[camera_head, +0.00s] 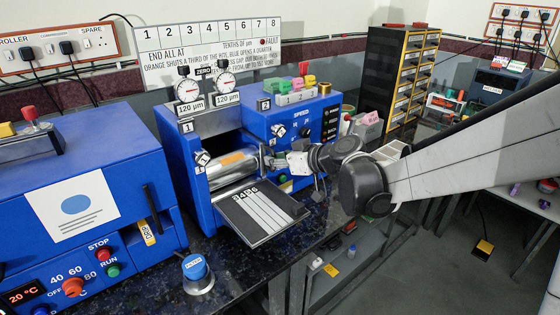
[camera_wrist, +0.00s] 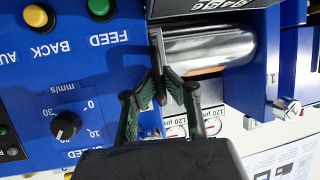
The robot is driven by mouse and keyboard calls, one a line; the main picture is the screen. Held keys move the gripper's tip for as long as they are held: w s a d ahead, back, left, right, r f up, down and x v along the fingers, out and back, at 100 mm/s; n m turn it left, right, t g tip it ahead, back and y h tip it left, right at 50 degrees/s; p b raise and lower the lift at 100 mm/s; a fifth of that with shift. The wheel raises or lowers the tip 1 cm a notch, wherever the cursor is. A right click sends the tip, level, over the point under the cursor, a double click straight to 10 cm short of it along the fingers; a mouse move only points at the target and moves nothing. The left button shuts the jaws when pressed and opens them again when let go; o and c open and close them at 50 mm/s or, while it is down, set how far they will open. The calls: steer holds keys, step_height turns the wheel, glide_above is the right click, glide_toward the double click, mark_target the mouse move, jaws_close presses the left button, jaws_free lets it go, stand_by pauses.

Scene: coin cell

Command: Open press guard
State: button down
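The press is a blue roller machine (camera_head: 196,150) at the centre of the head view, with a shiny roller (camera_head: 232,166) in its front opening. The roller also shows in the wrist view (camera_wrist: 212,48). I cannot clearly make out which part is the guard. A thin grey upright piece (camera_wrist: 157,50) stands at the roller's end, right at my fingertips. My gripper (camera_wrist: 166,82) has its fingers close together around the lower end of this piece; whether they grip it is unclear. In the head view, my gripper (camera_head: 282,161) is at the right end of the roller opening.
A sloping numbered tray (camera_head: 293,211) juts out in front of the roller. A blue control box (camera_head: 255,122) with knobs and buttons adjoins on the right. A blue oven-like machine (camera_head: 130,150) stands left, and a blue-topped knob (camera_head: 195,268) sits on the dark bench in front.

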steer(key=c, duration=1.8)
jaws_free()
steer(key=v, duration=1.2)
steer(key=shift+s+f, duration=0.1)
steer(key=shift+s+d, duration=0.1)
steer(key=s+d+f+m+h, duration=0.1)
steer(key=s+d+m+h, duration=0.2)
steer(key=s+d, duration=0.3)
steer(key=s+d+f+m+h, duration=0.2)
steer(key=s+d+m+h, duration=0.2)
steer(key=s, duration=0.5)
steer(key=s+d+f+m+h+p, duration=0.1)
steer(key=s+d+f+m+h, duration=0.1)
steer(key=s+d, duration=0.6)
steer(key=shift+s+m+g+h, duration=0.3)
steer(key=shift+m+h, duration=0.6)
